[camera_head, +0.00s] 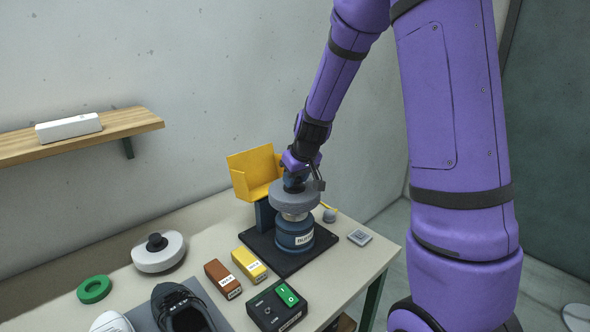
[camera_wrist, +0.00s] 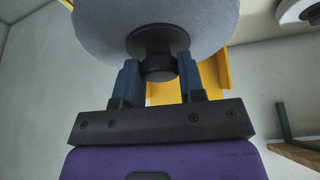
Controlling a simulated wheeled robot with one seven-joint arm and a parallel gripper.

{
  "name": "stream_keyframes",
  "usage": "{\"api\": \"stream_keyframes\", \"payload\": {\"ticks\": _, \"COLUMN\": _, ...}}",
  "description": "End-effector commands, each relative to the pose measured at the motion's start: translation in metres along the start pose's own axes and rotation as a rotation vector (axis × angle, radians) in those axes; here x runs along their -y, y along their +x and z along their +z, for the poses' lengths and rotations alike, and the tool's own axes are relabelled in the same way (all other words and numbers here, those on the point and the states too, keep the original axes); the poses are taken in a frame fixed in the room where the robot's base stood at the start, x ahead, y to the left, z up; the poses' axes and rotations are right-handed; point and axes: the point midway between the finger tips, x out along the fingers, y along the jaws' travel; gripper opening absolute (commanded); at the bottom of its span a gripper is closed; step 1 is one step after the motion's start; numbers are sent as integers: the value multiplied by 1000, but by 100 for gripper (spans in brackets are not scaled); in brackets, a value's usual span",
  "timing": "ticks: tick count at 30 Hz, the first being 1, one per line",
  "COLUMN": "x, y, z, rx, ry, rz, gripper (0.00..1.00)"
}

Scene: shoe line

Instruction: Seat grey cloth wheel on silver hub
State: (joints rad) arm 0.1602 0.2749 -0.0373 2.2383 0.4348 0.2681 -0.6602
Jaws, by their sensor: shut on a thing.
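The grey cloth wheel (camera_head: 283,197) is a thick disc with a black knob in its middle. It is level above the silver hub (camera_head: 293,216), which shows just under it on top of a blue motor (camera_head: 290,236). I cannot tell whether wheel and hub touch. My gripper (camera_head: 296,181) comes from above and is shut on the wheel's knob. In the wrist view the wheel (camera_wrist: 92,22) fills the top, with its knob (camera_wrist: 158,68) between the two blue fingers of my gripper (camera_wrist: 158,64). The hub is hidden there.
A yellow guard (camera_head: 251,168) stands behind the motor on a black base plate (camera_head: 279,261).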

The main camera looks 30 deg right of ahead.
Motion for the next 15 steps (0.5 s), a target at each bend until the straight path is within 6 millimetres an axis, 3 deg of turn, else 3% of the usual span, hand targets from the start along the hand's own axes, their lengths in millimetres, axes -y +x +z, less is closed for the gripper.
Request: {"api": "stream_keyframes", "payload": {"ticks": 15, "x": 0, "y": 12, "z": 6, "rx": 0, "ry": 0, "rz": 1, "gripper": 0}}
